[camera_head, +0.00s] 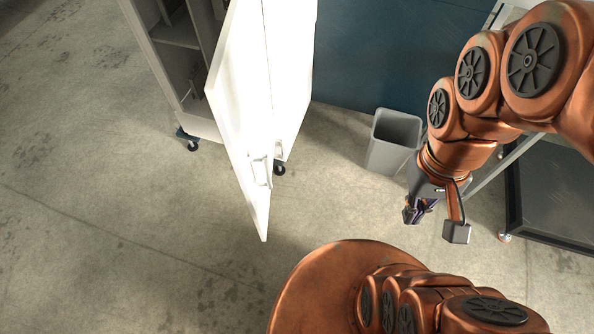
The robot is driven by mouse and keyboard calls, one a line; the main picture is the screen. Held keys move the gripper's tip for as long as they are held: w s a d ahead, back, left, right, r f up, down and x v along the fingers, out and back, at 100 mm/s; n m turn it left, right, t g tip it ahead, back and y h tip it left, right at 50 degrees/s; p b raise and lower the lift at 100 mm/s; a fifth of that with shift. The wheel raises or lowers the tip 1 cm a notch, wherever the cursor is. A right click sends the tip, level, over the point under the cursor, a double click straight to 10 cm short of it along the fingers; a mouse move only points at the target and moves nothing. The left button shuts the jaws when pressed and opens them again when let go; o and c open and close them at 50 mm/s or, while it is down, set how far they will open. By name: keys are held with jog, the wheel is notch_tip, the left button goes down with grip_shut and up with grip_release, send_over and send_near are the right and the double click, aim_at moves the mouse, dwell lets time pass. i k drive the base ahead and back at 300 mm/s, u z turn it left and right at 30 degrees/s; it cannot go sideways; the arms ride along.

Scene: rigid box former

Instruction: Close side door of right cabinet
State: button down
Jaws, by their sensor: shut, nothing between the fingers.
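A pale cabinet (206,127) on casters stands at the top, partly cut off by the upper edge. Its side door (234,110) is white and stands open, swung out toward the lower middle. Shelves show inside to the left of the door. A small light handle (260,171) sits on the door's lower part. A second white panel (290,75) with its own handle (280,150) is right behind it. My gripper (415,216) is shut and empty, pointing down, well to the right of the door and not touching it.
A grey open bin (394,140) stands on the floor between the cabinet and my gripper. A dark blue panel (390,55) is behind it. A dark cart or table (560,190) is at the right. The concrete floor (100,230) at left is clear.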

aim_at(236, 88)
jog(key=z, duration=0.45)
jog(key=k, duration=0.95)
jog(key=u, duration=1.9)
